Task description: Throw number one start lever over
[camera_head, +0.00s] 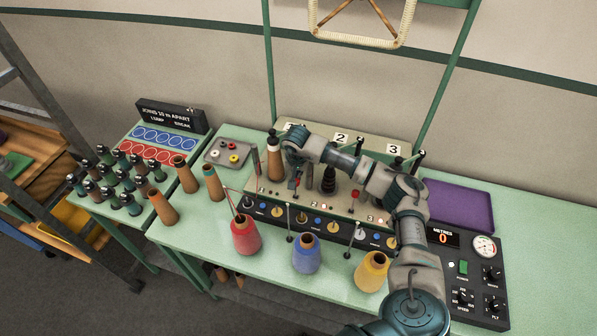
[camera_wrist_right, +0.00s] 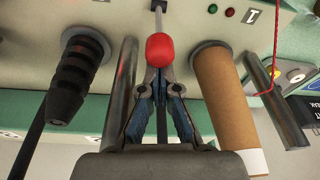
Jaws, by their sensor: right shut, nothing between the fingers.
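The number one start lever has a red knob (camera_wrist_right: 160,48) on a thin metal stem and stands on the machine's front panel. In the head view its red knob (camera_head: 292,184) shows small below my right wrist. My right gripper (camera_wrist_right: 159,76) is shut and empty, its fingertips right at the knob. The knob overlaps the tips in the wrist view, and I cannot tell whether they touch. In the head view my arm partly hides the gripper and the number one plate. My left gripper is not in view.
Red (camera_head: 245,236), blue (camera_head: 306,256) and yellow (camera_head: 371,273) yarn cones stand in front. A control box (camera_head: 468,272) and purple tray (camera_head: 461,207) are right.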

